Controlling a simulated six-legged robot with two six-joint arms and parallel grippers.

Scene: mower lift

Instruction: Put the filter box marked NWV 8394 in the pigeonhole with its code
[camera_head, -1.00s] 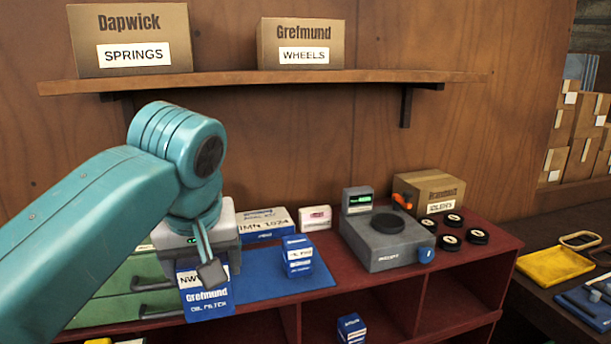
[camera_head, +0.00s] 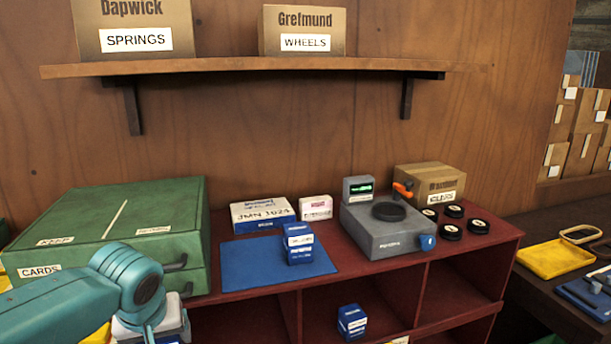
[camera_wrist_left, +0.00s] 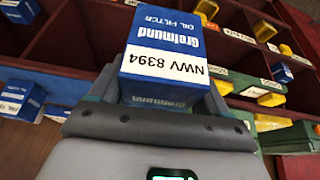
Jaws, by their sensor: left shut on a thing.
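The filter box (camera_wrist_left: 168,48) is blue and white, reads Grefmund OIL FILTER and carries the label NWV 8394. It shows in the left wrist view, between the fingers of my left gripper (camera_wrist_left: 164,92), which is shut on it. The red pigeonhole rack (camera_wrist_left: 225,58) lies beyond the box in the left wrist view, with small code labels too blurred to read. My right gripper is not in view.
On the red top (camera_head: 385,276) stand a blue mat (camera_head: 245,265) with a small blue box (camera_head: 298,245), a grey device (camera_head: 385,230), black discs and cartons. A green cabinet (camera_head: 140,225) is at left. A blue box (camera_head: 351,322) sits in a lower compartment. A shelf (camera_head: 260,66) hangs above.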

